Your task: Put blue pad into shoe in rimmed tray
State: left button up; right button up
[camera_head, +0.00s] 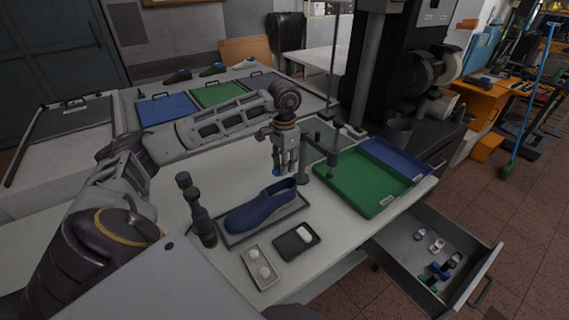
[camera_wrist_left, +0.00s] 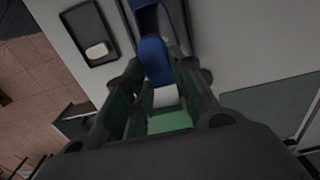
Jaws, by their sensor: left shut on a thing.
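My left gripper (camera_head: 285,160) is shut on the blue pad (camera_head: 276,172) and holds it above the heel end of a navy blue shoe (camera_head: 262,206). The pad's blue tip shows just below the fingers; the rest is hidden by them. The shoe lies in a dark, shallow rimmed tray (camera_head: 232,240) on the pale table. In the left wrist view a white and green part sits between the fingers. Bright blue (camera_wrist_left: 155,62) shows beyond it; I cannot tell where pad ends and shoe begins. My right gripper is not in view.
A dark dish (camera_head: 283,251) with a white piece and a pale tray (camera_head: 253,275) stand in front of the shoe. A black post (camera_head: 204,228) is left of it. Green (camera_head: 365,184) and blue (camera_head: 400,160) trays lie right. An open drawer (camera_head: 470,285) holds several small pieces.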

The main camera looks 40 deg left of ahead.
pick_arm(q)
jog(key=shift+w+a+r, duration=0.1)
jog(key=shift+w+a, duration=0.1)
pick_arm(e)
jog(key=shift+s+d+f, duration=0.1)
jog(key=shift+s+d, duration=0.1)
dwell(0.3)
